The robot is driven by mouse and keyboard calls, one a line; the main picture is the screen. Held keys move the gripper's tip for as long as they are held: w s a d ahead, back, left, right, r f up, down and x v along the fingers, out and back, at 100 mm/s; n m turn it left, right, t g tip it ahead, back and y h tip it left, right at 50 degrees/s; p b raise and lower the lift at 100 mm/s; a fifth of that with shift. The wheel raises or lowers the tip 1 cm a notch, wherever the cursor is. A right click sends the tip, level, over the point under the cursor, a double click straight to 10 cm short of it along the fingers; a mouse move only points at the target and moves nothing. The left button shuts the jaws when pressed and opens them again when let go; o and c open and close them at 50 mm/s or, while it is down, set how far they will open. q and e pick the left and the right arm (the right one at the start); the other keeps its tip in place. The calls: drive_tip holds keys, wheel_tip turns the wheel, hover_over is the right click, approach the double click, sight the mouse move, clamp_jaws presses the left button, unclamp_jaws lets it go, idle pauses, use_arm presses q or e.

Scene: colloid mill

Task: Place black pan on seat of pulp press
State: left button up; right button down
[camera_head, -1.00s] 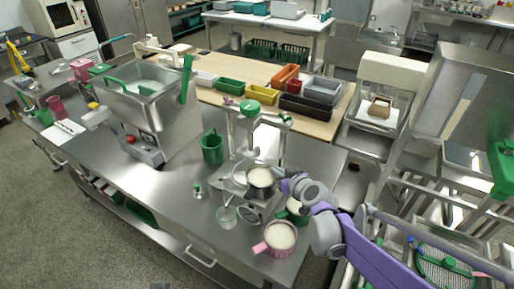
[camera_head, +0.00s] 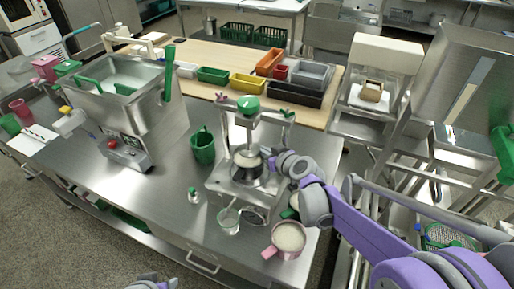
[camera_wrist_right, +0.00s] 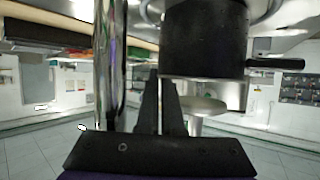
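The pulp press (camera_head: 232,183) stands on the steel bench, with a green knob (camera_head: 248,104) on top and metal uprights. The black pan (camera_head: 246,171) has pale contents and is inside the press frame, under the screw. I cannot tell whether its base touches the seat. My right gripper (camera_head: 270,163) reaches in from the right, at the pan's edge. In the right wrist view the pan (camera_wrist_right: 205,40) is close, and its dark handle points right. The narrow fingers (camera_wrist_right: 160,78) are nearly together at its side. Only a part of my left arm shows at the bottom edge.
A pink-handled pot (camera_head: 289,238), a glass beaker (camera_head: 228,221) and a small bottle (camera_head: 194,196) stand near the press. A green jug (camera_head: 203,148) is to its left. A large steel machine (camera_head: 130,110) stands further left. Coloured bins (camera_head: 248,84) are behind.

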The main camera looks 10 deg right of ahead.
drive_tip(key=shift+s, duration=0.1)
drive_tip(key=shift+s+d+r, duration=0.1)
drive_tip(key=shift+s+d, duration=0.05)
drive_tip(key=shift+s, duration=0.1)
drive_tip(key=c, duration=1.5)
unclamp_jaws()
drive_tip(key=shift+w+f, duration=0.1)
drive_tip(key=shift+f, duration=0.15)
use_arm(q)
drive_tip(key=shift+s+d, duration=0.1)
drive_tip(key=shift+s, duration=0.25)
use_arm(e)
drive_tip(key=shift+o, duration=0.9)
drive_tip(key=shift+r, duration=0.15)
